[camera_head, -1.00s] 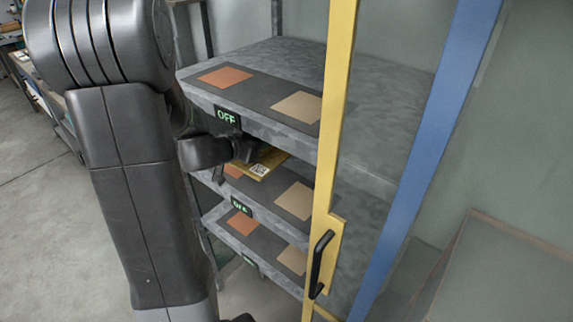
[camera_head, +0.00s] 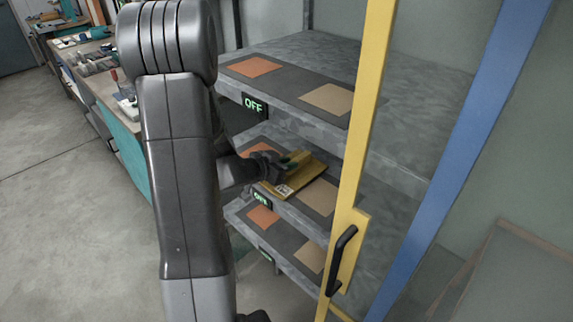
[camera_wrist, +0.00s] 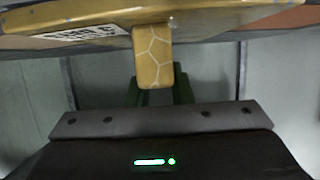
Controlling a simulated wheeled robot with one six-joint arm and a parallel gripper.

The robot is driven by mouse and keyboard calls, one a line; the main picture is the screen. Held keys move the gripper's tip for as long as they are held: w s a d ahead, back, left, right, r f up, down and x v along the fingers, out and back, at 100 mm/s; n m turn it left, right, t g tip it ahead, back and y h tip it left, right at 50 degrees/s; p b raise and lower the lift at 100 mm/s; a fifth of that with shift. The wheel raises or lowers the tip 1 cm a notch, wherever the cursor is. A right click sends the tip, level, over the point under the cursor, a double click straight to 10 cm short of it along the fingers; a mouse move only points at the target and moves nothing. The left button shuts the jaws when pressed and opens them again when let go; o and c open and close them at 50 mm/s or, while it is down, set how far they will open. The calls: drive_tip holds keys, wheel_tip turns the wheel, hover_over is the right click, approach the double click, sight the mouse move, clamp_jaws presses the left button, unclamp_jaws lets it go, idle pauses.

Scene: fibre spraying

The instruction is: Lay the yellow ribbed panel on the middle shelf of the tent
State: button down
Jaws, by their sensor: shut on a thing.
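The yellow ribbed panel (camera_head: 302,182) is in the tent (camera_head: 372,90), over the front part of the middle shelf (camera_head: 388,205). It lies between an orange square (camera_head: 258,147) and a tan square (camera_head: 319,196), partly covering that shelf's dark strip. My gripper (camera_head: 292,161) comes in from the left and is shut on the panel. In the wrist view the panel (camera_wrist: 215,22) spans the top, with its yellow rib (camera_wrist: 153,58) between the green fingers (camera_wrist: 155,92). I cannot tell whether the panel touches the shelf.
The top shelf (camera_head: 330,62) is close above my gripper, and the bottom shelf (camera_head: 262,228) is below. A yellow post (camera_head: 366,110) with a black handle (camera_head: 341,258) and a blue post (camera_head: 465,150) stand at right. A cluttered workbench (camera_head: 105,85) stands at left.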

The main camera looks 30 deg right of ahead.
drive_tip(key=shift+f, duration=0.1)
drive_tip(key=c, duration=1.3)
unclamp_jaws()
drive_tip(key=shift+a+r, duration=0.1)
drive_tip(key=shift+r, duration=0.1)
drive_tip(key=v, duration=1.1)
drive_tip(key=shift+s+a+r, duration=0.1)
drive_tip(key=shift+a+r, duration=0.05)
drive_tip(key=shift+a, duration=0.2)
